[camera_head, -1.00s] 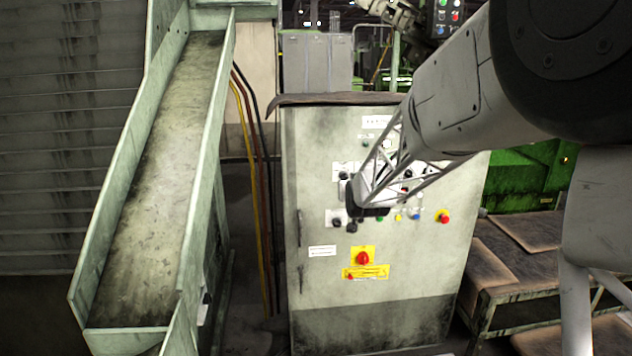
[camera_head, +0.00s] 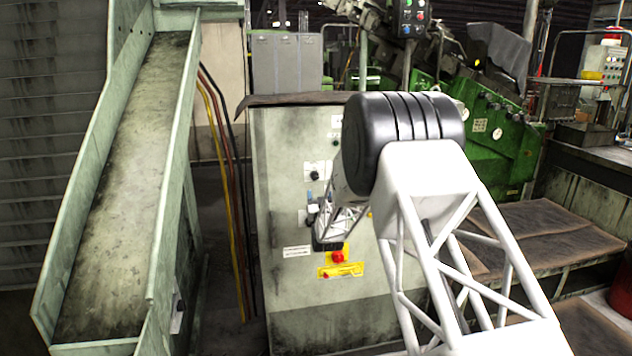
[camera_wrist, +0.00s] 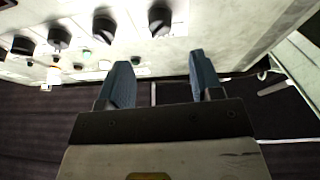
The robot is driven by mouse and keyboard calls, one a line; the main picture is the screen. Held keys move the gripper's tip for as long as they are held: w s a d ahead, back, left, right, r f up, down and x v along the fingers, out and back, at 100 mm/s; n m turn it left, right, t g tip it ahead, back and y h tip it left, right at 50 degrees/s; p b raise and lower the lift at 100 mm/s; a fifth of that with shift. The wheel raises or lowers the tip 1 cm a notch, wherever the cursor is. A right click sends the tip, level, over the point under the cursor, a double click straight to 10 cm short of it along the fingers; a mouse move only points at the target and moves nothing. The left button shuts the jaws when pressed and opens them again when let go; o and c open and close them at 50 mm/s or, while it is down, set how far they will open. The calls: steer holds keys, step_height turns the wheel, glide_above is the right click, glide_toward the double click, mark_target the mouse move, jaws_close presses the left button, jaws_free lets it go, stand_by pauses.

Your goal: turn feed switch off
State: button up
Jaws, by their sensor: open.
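The grey control cabinet (camera_head: 285,215) stands upright in the middle of the head view. In the wrist view, several black rotary switches sit in a row on its face. One switch (camera_wrist: 160,18) is closest to the gap between my fingers, and another switch (camera_wrist: 104,27) is left of it. Which one is the feed switch cannot be read. My gripper (camera_wrist: 160,82) is open and empty, its two blue-grey fingers apart and short of the switches. In the head view my arm hides most of the panel, and my gripper (camera_head: 328,245) shows only in part in front of it.
A red knob on a yellow plate (camera_head: 338,257) is low on the cabinet. A green metal chute (camera_head: 125,190) stands at the left, with yellow and dark cables (camera_head: 222,190) between. Green machinery (camera_head: 500,135) and a low brown-topped bench (camera_head: 545,235) are at the right.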

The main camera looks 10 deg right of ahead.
mark_target(316, 178)
steer(key=shift+w, duration=0.1)
stand_by(0.3)
steer(key=shift+x, duration=3.9)
steer(key=c, duration=0.9)
